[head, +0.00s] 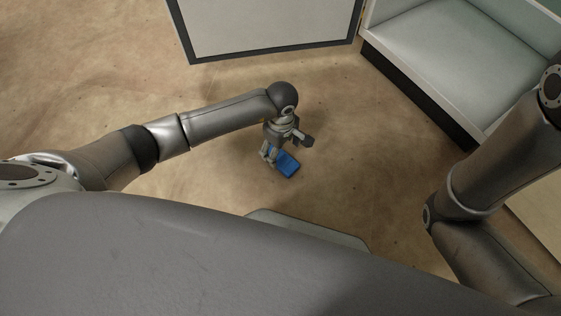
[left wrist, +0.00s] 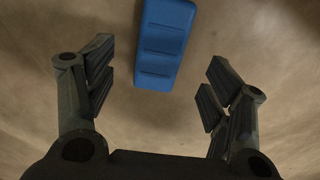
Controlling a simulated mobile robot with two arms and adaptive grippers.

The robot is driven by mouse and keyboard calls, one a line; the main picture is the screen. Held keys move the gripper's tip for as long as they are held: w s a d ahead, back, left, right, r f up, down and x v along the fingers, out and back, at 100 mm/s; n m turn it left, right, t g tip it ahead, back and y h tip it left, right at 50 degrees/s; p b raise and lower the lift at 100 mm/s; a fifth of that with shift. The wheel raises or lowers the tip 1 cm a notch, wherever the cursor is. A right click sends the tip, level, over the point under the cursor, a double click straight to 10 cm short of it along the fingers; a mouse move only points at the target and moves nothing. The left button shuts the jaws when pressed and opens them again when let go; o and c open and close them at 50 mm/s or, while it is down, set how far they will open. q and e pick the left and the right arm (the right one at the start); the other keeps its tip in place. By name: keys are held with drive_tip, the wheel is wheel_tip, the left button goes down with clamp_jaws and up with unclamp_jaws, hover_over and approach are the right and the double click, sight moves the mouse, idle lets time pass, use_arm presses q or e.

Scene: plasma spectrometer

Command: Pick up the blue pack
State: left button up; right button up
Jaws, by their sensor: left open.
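The blue pack (head: 287,164) lies on the brown floor in the head view, just below and partly behind my left gripper (head: 268,156). In the left wrist view the blue pack (left wrist: 164,45) is a long ridged block at the top middle, cut off by the top edge. My left gripper (left wrist: 157,88) is open and empty there, one finger on each side. The near end of the pack reaches in line between the two fingers, and neither finger appears to touch it. My right arm shows at the right of the head view, but its gripper is out of view.
A white panel with a dark frame (head: 265,28) stands at the top of the head view. A white cabinet with an open shelf (head: 440,50) and dark base stands at the upper right. The floor (head: 370,170) around the pack is clear.

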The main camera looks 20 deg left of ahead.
sight(280, 158)
use_arm(q)
drive_tip(key=shift+a+f+b, duration=0.1)
drive_tip(key=shift+f+b, duration=2.4)
drive_tip(key=shift+f, duration=0.1)
drive_tip(key=shift+r, duration=0.1)
drive_tip(key=c, duration=1.2)
drive_tip(key=shift+r, duration=0.15)
